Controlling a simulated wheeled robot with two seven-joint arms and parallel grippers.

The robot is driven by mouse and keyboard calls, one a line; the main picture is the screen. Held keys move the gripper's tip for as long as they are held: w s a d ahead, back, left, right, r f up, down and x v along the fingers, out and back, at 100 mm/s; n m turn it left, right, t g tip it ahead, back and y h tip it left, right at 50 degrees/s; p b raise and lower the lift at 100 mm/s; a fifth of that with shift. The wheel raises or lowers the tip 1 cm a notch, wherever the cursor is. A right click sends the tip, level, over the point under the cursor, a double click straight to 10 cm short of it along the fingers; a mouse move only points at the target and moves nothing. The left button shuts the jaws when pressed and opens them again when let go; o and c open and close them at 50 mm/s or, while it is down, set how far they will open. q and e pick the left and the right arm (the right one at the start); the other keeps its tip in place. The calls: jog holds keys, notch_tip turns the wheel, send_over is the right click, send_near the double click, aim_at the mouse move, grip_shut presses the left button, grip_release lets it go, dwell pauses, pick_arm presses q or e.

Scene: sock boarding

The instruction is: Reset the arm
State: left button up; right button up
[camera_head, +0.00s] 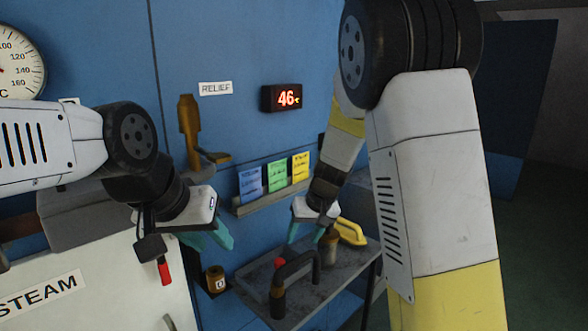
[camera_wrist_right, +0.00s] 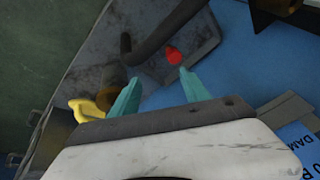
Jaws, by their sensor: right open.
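My right arm (camera_head: 435,170) comes down from the top right of the head view. My right gripper (camera_head: 308,236) hangs above the far part of the grey side table (camera_head: 250,275). In the right wrist view its two teal fingers (camera_wrist_right: 160,92) stand apart with nothing between them. My left gripper (camera_head: 218,238) is at the left, in front of the blue wall, with teal fingertips pointing down and right. Its fingers overlap in the head view, so its opening is unclear.
The side table carries a dark handled tool (camera_head: 295,270), a red knob (camera_head: 279,263) and a yellow-handled item (camera_head: 350,232). Coloured cards (camera_head: 277,175) stand on a wall ledge. A white STEAM cabinet (camera_head: 100,290) is at lower left. A brass lever (camera_head: 188,130) sticks out from the wall.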

jog(key=s+d+r+t, duration=0.1)
jog(key=s+d+r, duration=0.3)
jog(key=s, duration=0.4)
jog(key=s+d+r+m, duration=0.1)
jog(key=s+d+r, duration=0.2)
jog(key=s+r, duration=0.3)
jog(key=s+d+r+m+t, duration=0.1)
jog(key=s+d+r, duration=0.3)
jog(key=s, duration=0.5)
jog(key=shift+s+d+r+t+h, duration=0.3)
jog(key=shift+r+h, duration=0.1)
jog(key=shift+r, duration=0.15)
